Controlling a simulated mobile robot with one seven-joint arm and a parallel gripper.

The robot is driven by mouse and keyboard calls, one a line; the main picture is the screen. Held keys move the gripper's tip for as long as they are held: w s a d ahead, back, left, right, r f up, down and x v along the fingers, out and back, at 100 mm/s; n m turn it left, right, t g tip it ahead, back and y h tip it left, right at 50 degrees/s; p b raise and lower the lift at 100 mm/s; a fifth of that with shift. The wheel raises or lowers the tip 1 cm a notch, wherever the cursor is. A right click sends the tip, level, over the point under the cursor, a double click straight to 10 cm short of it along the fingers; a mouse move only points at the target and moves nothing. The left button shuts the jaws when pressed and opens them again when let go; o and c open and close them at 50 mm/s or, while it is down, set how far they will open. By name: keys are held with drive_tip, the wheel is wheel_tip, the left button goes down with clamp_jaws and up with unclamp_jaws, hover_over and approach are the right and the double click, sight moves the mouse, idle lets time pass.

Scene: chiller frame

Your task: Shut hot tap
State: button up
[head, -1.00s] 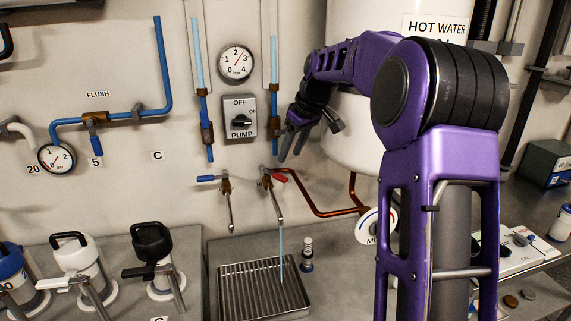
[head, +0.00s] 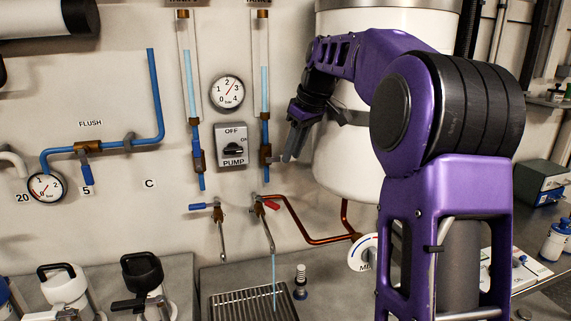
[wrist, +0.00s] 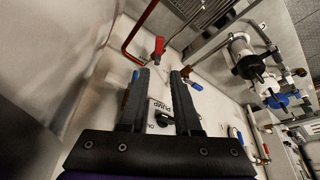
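The hot tap has a red lever (head: 272,206) on a brass body fed by a copper pipe (head: 305,236). The lever points right, and a thin water stream (head: 274,285) runs from its spout down to the drip tray (head: 212,303). A tap with a blue lever (head: 202,206) is just left of it, with no stream. My gripper (head: 292,158) is above and slightly right of the red lever in the head view, open and empty. In the wrist view the red lever (wrist: 158,46) shows just beyond the gap between the open fingers (wrist: 161,76).
The pump switch (head: 232,145) and a gauge (head: 227,93) are left of my gripper. A white hot-water tank (head: 345,165) stands close on its right. A mixer dial (head: 362,252) is below the tank. Pump-pots (head: 62,285) stand at lower left.

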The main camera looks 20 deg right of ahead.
drive_tip(key=a+f+n, duration=0.1)
drive_tip(key=a+f+n+h, duration=0.1)
drive_tip(key=a+f+g, duration=0.1)
drive_tip(key=f, duration=0.1)
drive_tip(key=shift+s+a+n+h+b, duration=0.25)
drive_tip(key=shift+s+n+h+b, duration=0.05)
drive_tip(key=shift+s+n, duration=0.1)
clamp_jaws()
drive_tip(key=n+t+h+b, duration=0.2)
drive_tip(key=n+h, duration=0.7)
drive_tip(key=n, duration=0.6)
approach(267, 203)
drive_tip(key=s+a+r, duration=0.1)
drive_tip(key=s+a, duration=0.4)
drive_tip(key=x, duration=0.4)
drive_tip(key=d+r+b+x, duration=0.1)
drive_tip(key=x, duration=0.3)
drive_tip(key=w+r+x, duration=0.1)
drive_tip(key=x, duration=0.3)
drive_tip(key=shift+w+d+f+b, duration=0.2)
drive_tip(key=shift+d+f+b, duration=0.05)
drive_tip(key=shift+d+b, duration=0.1)
